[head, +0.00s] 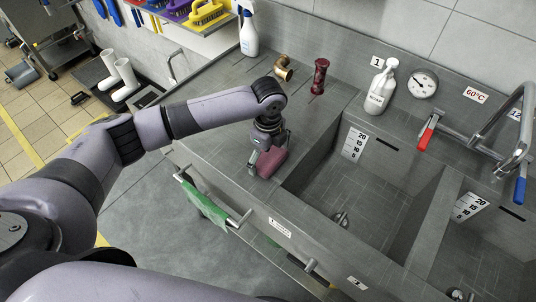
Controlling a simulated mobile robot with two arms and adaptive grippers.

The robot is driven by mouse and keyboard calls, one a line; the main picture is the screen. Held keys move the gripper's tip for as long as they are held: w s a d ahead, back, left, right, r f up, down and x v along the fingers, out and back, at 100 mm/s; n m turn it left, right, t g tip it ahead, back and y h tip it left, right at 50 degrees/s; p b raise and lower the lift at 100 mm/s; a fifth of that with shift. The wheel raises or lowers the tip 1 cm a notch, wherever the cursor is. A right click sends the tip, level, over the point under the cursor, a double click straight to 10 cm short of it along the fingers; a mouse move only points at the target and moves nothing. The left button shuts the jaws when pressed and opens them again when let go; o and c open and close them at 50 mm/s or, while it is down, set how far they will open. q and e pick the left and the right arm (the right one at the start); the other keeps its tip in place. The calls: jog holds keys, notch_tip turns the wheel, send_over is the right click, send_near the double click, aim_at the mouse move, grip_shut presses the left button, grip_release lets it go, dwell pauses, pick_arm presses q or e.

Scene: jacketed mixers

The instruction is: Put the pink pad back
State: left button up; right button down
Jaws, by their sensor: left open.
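The pink pad (271,163) is a dark pink block on the grey steel counter, left of the near sink basin. My left gripper (265,155) comes down from above right at the pad, and its fingers partly cover the pad's upper end. The left gripper is open; I cannot tell whether a finger touches the pad. My right gripper is not in view.
A sink basin (350,185) opens right of the pad. A brass elbow (283,68), a dark red fitting (319,76), a spray bottle (249,32) and a white bottle (380,86) stand behind. A green cloth (204,204) hangs on the front rail.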

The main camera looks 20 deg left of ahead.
aim_at(268, 156)
pick_arm(q)
jog(key=shift+r, duration=0.15)
notch_tip(268, 156, up, 12)
jog(key=b, duration=0.2)
jog(key=shift+b, duration=0.35)
jog(key=shift+s, duration=0.1)
